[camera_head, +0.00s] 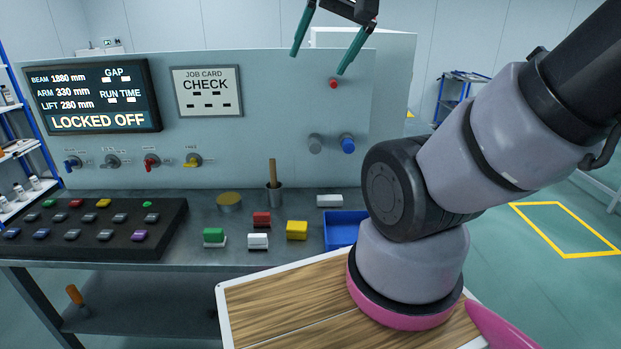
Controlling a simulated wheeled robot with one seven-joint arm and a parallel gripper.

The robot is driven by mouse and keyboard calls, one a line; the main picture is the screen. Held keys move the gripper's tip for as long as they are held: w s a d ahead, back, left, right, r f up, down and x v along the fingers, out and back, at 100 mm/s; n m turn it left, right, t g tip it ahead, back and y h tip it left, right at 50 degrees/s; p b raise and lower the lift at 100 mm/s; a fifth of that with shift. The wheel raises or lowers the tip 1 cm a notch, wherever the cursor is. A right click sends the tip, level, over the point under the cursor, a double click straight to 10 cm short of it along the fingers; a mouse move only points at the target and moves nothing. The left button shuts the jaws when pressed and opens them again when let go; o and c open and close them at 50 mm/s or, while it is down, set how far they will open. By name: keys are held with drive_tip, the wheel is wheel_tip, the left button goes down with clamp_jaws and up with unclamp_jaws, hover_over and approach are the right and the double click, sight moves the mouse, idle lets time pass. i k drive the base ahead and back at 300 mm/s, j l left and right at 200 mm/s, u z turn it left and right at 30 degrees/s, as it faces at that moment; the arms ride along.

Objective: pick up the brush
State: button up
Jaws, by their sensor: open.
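A wooden handle (273,172) stands upright in a small dark metal cup (275,197) on the bench. It looks like the brush, but its lower end is hidden in the cup. Another handle, orange (75,295), shows near the lower shelf at the left; I cannot tell what tool it belongs to. My gripper (321,60) is at the top of the view, with two teal fingers spread wide and nothing between them. It is well above the cup and a little to its right, in front of the upright panel.
The panel (270,110) with knobs rises behind. My arm covers the right side.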

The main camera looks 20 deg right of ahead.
sight(273, 162)
drive_tip(key=u, duration=3)
drive_tip(key=z, duration=2.8)
drive_tip(key=i+j+z, duration=0.1)
drive_tip(key=z, duration=0.3)
drive_tip(key=i+j+z, duration=0.25)
drive_tip(key=j, duration=0.25)
drive_tip(key=j+z, duration=0.25)
drive_tip(key=j, duration=0.25)
